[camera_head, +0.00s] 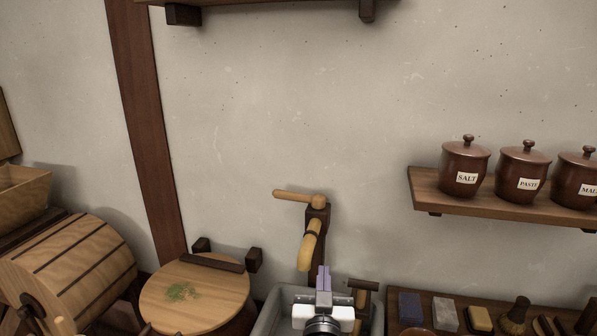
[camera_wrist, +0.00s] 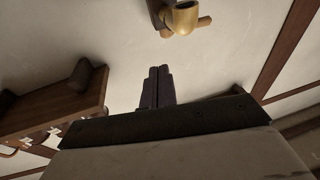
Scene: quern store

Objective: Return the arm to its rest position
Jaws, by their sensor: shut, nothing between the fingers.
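My gripper (camera_head: 323,279) is at the bottom middle of the head view, with its white body and two purple-grey fingers pointing up and away. The fingers lie together with nothing between them. In the wrist view the closed fingers (camera_wrist: 157,87) show dark against the wall. Ahead of them is a wooden tap (camera_head: 311,244) with a tan spout and a handle on top, fixed to a dark post. The tap also shows in the wrist view (camera_wrist: 183,18). The fingertips appear just below the spout in the head view; I cannot tell if they touch it.
A grey basin (camera_head: 270,313) lies under my gripper. Left are a round wooden lid (camera_head: 215,299) with green bits and a barrel (camera_head: 75,262). Right are a shelf (camera_head: 424,186) with lidded jars (camera_head: 465,168) and a low board with blocks (camera_head: 444,314). The wall between is bare.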

